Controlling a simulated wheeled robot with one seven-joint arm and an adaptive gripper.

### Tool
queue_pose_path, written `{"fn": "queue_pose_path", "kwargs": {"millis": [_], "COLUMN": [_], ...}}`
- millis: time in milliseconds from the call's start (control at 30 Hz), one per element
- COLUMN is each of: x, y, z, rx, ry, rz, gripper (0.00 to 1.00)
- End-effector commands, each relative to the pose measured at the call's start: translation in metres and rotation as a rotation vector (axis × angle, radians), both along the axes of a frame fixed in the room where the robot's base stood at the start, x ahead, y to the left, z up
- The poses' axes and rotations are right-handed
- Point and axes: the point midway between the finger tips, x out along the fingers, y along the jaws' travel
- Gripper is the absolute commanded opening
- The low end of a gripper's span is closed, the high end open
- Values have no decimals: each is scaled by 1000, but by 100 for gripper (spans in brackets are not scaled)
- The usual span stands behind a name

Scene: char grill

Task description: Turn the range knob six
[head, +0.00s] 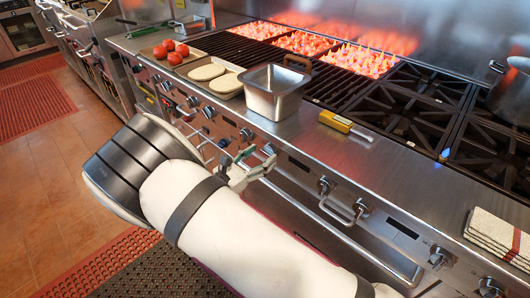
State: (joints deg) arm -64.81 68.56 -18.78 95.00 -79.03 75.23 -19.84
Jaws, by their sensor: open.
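The range has a row of dark round knobs along its steel front panel. One knob (270,150) is right at my gripper, and another knob (246,135) is just up and left of it. More knobs, such as the knob (208,112) and the knob (327,184), lie to either side. No number marks can be read, so I cannot tell which is knob six. My gripper (256,161) is open at the front panel, its fingers close to the nearest knob. I cannot tell whether they touch it. My arm hides part of the lower panel.
An oven handle bar (345,222) runs below the knobs. A steel pan (273,98), trays with tomatoes (171,52) and flatbreads (207,71), a yellow-handled tool (335,121) and a folded towel (500,237) lie on the ledge. Flames (360,59) burn behind.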

Motion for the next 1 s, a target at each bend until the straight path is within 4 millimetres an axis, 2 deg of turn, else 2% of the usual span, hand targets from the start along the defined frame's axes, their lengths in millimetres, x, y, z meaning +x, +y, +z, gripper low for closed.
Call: {"fn": "queue_pose_path", "kwargs": {"millis": [200,567,767,1000], "x": [18,21,20,20], "y": [-14,-16,-16,-16], "z": [0,0,0,0], "rx": [1,1,1,7], "ry": [-1,-1,-1,-6], "rz": [-1,0,0,-1], "gripper": [58,58,13,12]}}
